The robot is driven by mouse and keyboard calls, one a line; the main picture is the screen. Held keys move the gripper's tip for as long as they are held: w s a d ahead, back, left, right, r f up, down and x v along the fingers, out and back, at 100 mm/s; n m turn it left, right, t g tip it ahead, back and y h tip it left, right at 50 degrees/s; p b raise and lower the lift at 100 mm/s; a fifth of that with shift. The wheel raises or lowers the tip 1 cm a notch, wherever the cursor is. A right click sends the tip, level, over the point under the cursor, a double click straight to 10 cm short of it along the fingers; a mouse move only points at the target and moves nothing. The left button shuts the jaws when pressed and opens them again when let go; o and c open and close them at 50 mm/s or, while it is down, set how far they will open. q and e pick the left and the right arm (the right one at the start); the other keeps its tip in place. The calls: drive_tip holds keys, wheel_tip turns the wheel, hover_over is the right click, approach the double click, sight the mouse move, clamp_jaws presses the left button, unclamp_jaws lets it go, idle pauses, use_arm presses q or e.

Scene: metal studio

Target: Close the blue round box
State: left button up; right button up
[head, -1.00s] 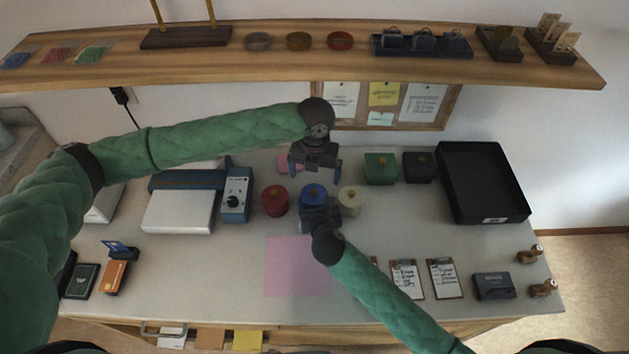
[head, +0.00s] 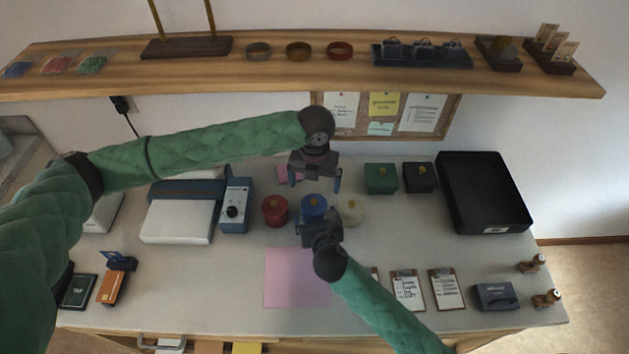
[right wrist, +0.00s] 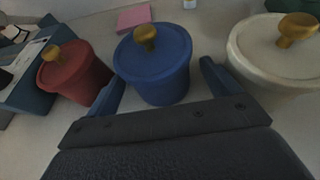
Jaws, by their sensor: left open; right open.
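The blue round box (head: 314,206) stands upright on the table between a red and a cream round box. Its blue lid with a gold knob sits on top, and no gap shows in the right wrist view (right wrist: 155,65). My right gripper (head: 319,227) is open on the near side of the blue box. In the right wrist view its two fingers (right wrist: 161,82) are spread at either side of the box's near wall, and contact cannot be told. My left gripper (head: 314,183) is open and empty, above and behind the blue box, with its fingers pointing down.
The red round box (head: 275,210) and cream round box (head: 350,210) stand close on either side. Green (head: 381,179) and dark (head: 419,178) square boxes and a black tray (head: 485,192) are at the right. A pink sheet (head: 297,280) lies in front. A shelf (head: 300,75) overhangs the back.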

sight(316, 220)
use_arm(q)
drive_tip(key=shift+f+b, duration=0.75)
drive_tip(key=shift+f, duration=0.25)
use_arm(e)
drive_tip(key=shift+v, duration=3.05)
